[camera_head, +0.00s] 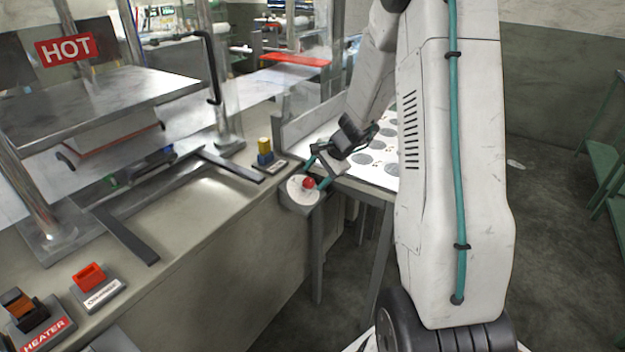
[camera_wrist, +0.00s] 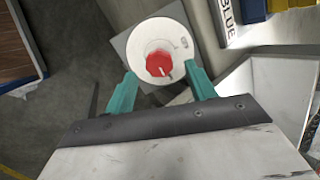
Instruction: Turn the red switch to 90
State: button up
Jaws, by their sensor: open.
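The red switch (camera_head: 308,183) is a small red knob on a round white dial, mounted on a bracket at the bench corner. In the wrist view the red switch (camera_wrist: 159,64) shows a pale pointer line toward the lower right of the knob, and a marking sits at the dial's right side. My gripper (camera_head: 318,172) is open at the dial. In the wrist view the two teal fingers of my gripper (camera_wrist: 160,85) point at the dial's lower edge, one on each side, with the knob between and beyond them. I cannot tell whether a finger touches the dial.
A press with a HOT sign (camera_head: 68,49) fills the left. A table with grey discs (camera_head: 372,158) is behind my gripper.

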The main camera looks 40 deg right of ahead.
jog(key=v, duration=0.5)
dwell(0.4)
jog(key=s+a+r+n+g+h, duration=0.1)
jog(key=s+a+r+n, duration=0.4)
jog(key=s, duration=0.5)
jog(key=s+a+r+n+g+h, duration=0.1)
jog(key=s+a+r+n, duration=0.5)
jog(key=s+a, duration=0.3)
jog(key=s+a+r+n+g+h, duration=0.1)
jog(key=s+a+r+n, duration=0.4)
jog(key=s, duration=0.6)
jog(key=a+r+g, duration=0.1)
jog(key=a, duration=0.1)
jog(key=shift+s+a, duration=0.25)
jog(key=shift+a, duration=0.15)
jog(key=shift+r, duration=0.1)
